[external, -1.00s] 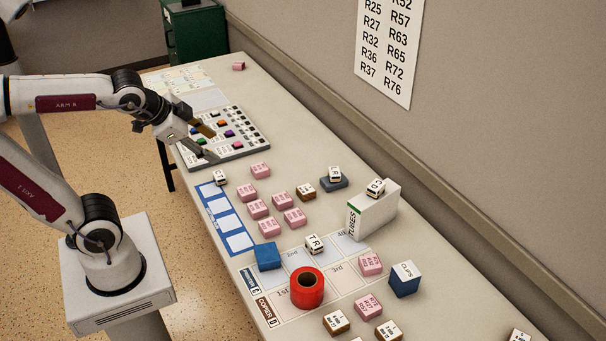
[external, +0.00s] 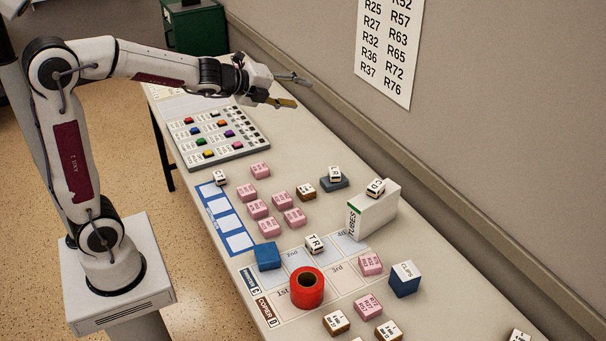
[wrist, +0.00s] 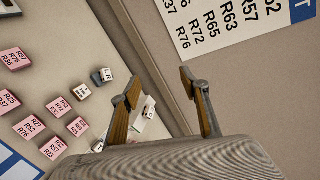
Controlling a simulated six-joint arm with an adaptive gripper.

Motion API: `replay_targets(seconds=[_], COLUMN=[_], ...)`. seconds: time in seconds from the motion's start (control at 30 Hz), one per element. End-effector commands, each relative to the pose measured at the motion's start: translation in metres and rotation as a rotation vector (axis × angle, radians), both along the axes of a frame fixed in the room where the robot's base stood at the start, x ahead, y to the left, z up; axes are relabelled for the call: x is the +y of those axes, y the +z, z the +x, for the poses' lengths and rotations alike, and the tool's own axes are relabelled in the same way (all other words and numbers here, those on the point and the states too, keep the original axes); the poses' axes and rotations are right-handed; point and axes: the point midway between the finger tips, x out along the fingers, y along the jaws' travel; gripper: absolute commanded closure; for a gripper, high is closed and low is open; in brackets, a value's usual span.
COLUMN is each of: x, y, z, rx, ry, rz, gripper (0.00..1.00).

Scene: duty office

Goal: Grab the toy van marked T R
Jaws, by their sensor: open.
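The toy van marked T R (external: 314,244) is a small white block with a brown lower part. It sits on the white marked grid on the table, behind the red roll (external: 307,288) and right of a blue block (external: 267,256). My gripper (external: 292,90) is open and empty, raised above the far part of the table near the wall, well away from the van. In the wrist view my gripper (wrist: 160,88) shows two spread fingers with nothing between them.
A white TUBES box (external: 373,210) with a small van on top stands right of the T R van. Several pink blocks (external: 258,209) lie left of it. A blue CLIPS box (external: 405,279) stands to the right. A button panel (external: 224,139) lies at the far end. The wall borders the table.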

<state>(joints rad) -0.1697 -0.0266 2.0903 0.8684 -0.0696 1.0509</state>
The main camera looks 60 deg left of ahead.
Motion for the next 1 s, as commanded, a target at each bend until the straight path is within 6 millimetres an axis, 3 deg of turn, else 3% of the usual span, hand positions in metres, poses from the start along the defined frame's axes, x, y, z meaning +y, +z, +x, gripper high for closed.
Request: replay_targets(seconds=[0.2,0.5,0.73,1.0], x=[-0.011,-0.035,-0.055,-0.076], y=[-0.016,-0.053,-0.093,-0.149], z=[0.043,0.085,0.101,0.101], rx=[-0.019,-0.063,-0.119,-0.217], ry=[-0.221,-0.543,-0.801,-1.105], rz=[0.218,0.494,0.676,0.848], gripper=[0.55,0.55,0.55,0.55])
